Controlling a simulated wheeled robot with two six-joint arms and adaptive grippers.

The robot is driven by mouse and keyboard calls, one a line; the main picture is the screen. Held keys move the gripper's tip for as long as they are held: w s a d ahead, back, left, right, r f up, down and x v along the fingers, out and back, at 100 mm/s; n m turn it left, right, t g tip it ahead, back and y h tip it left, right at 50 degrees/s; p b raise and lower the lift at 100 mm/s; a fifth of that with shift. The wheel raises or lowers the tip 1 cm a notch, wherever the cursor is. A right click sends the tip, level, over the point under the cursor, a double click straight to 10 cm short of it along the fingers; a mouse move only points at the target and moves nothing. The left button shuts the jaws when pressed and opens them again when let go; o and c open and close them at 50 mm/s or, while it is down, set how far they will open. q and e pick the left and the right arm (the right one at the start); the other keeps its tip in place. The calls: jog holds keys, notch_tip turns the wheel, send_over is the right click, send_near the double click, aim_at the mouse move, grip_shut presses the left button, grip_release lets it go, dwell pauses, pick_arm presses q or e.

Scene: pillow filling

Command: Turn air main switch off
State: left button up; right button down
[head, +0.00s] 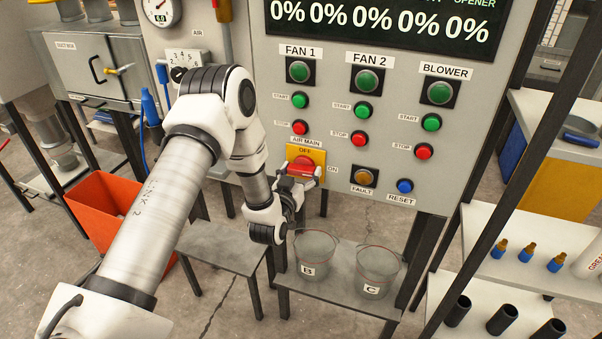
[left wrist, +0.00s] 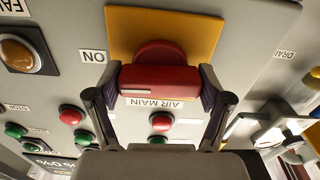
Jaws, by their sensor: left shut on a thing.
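The air main switch is a red rotary handle (head: 302,169) on a yellow plate (head: 318,155), low on the grey control panel. The plate is marked OFF at its top, with an ON label to its right. In the left wrist view the red handle (left wrist: 160,82) lies level across the picture, with the yellow plate (left wrist: 205,30) behind it. My left gripper (head: 300,183) is shut on the handle. In the left wrist view, its two fingers (left wrist: 160,92) press the handle's two ends. My right gripper shows in neither view.
Start and stop buttons, such as the red stop button (head: 300,127), sit just above the switch. An amber fault lamp (head: 364,178) and a blue reset button (head: 405,186) are to its right. Buckets B (head: 316,252) and C (head: 378,268) stand below. An orange bin (head: 105,205) is at left.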

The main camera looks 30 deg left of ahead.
pick_arm(q)
jog(key=shift+f+n+b, duration=0.15)
jog(key=shift+n+b, duration=0.45)
jog(key=n+b, duration=1.1)
jog(key=shift+n+b, duration=0.3)
jog(key=shift+b, duration=0.1)
jog(key=n+b, duration=0.2)
jog(key=n, duration=0.1)
jog(key=shift+b, duration=0.35)
jog(key=shift+n+b, duration=0.6)
jog(key=shift+n, duration=0.1)
jog(key=shift+r, duration=0.2)
jog(key=o, duration=1.1)
